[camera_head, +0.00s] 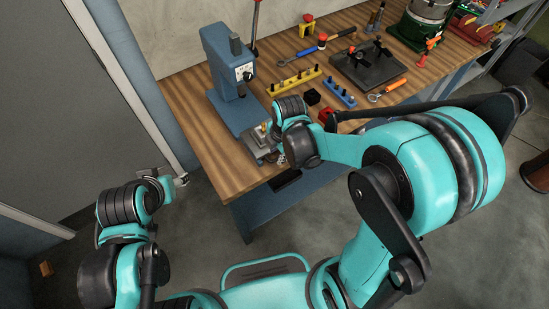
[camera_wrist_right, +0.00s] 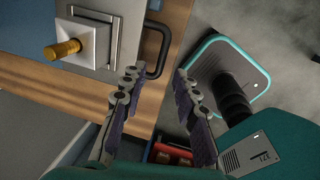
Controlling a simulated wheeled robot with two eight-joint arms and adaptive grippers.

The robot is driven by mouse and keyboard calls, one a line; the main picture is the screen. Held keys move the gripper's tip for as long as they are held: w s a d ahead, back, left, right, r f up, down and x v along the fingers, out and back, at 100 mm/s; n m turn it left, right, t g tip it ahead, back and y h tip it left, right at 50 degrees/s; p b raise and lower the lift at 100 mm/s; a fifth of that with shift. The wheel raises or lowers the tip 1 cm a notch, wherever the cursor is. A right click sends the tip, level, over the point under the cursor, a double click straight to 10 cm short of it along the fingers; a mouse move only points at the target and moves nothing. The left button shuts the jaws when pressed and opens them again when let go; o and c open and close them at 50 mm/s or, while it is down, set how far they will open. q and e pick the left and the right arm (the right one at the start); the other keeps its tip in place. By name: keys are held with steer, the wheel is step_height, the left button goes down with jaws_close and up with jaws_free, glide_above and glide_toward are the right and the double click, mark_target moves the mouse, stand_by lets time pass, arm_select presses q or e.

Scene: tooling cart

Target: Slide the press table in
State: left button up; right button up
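The blue press (camera_head: 228,75) stands at the left end of the wooden bench. Its grey press table (camera_head: 250,147) sticks out in front of its base toward the bench's front edge. In the right wrist view the press table (camera_wrist_right: 128,22) carries a block with a brass-coloured peg (camera_wrist_right: 62,49), and a black handle (camera_wrist_right: 163,50) is at its edge. My right gripper (camera_wrist_right: 158,76) is open and empty, its fingertips close to the handle. In the head view the right gripper (camera_head: 280,158) is partly hidden by its wrist. My left gripper (camera_head: 182,180) hangs left of the bench; its finger opening is unclear.
On the bench (camera_head: 207,150) are a yellow peg holder (camera_head: 295,82), a blue peg holder (camera_head: 340,93), a black fixture plate (camera_head: 368,66) and orange-handled tools. A grey door (camera_head: 60,110) is at the left. The floor before the bench is open.

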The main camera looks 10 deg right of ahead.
steer(key=shift+w+a+f+b, duration=0.1)
steer(key=shift+w+f+b, duration=0.05)
steer(key=shift+f, duration=0.55)
steer(key=shift+w+f+b, duration=0.1)
steer(key=shift+f+b, duration=0.05)
steer(key=shift+f, duration=0.55)
jaws_close()
steer(key=w+a, duration=0.1)
steer(key=w, duration=0.3)
steer(key=w+a+b, duration=0.1)
steer(key=w+a, duration=0.1)
steer(key=w, duration=0.2)
steer(key=w+a, duration=0.1)
steer(key=w, duration=0.3)
steer(key=shift+w+a, duration=0.4)
steer(key=shift+w, duration=0.1)
steer(key=shift+r, duration=0.1)
